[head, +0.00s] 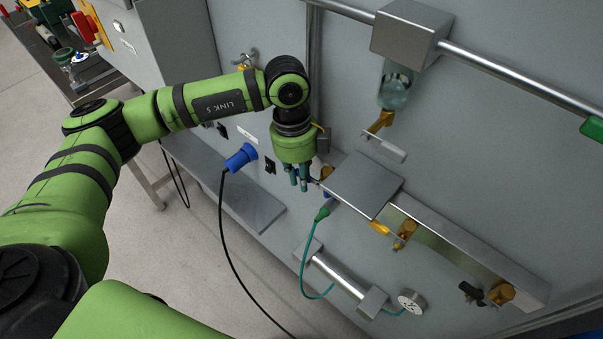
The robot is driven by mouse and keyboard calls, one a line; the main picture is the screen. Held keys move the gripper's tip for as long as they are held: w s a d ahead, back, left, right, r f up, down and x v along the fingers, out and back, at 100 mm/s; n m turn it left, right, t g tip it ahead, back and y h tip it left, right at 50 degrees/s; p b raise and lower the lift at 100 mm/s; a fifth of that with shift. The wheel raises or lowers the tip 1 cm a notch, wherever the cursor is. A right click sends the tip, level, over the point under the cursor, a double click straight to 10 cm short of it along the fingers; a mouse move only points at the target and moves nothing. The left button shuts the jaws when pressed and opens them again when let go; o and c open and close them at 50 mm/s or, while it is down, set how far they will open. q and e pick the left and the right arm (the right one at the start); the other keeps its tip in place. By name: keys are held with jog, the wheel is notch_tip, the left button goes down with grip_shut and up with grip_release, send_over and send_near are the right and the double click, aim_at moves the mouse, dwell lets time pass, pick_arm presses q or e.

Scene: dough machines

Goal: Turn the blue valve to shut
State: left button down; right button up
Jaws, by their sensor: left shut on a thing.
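The blue valve (326,173) is on the grey machine panel, near the left end of the metal pipe block. Its brass body shows just right of my fingers. Its blue handle is mostly hidden behind my gripper, so its exact angle is hard to tell. My left gripper (299,181) reaches down from the wrist and is shut on the valve's handle. My right gripper is not in view.
A blue plug (240,158) with a black cable sits left of the gripper. A grey plate (365,185) stands out close on the right. A yellow-handled valve (403,235) and a black-handled valve (500,293) follow rightward. A green cable (303,260) hangs below.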

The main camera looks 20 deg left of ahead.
pick_arm(q)
jog(key=shift+r+y, duration=0.25)
jog(key=shift+y, duration=0.45)
jog(key=c, duration=1.2)
grip_release()
notch_tip(320, 180, up, 12)
jog(key=shift+d+r, duration=0.1)
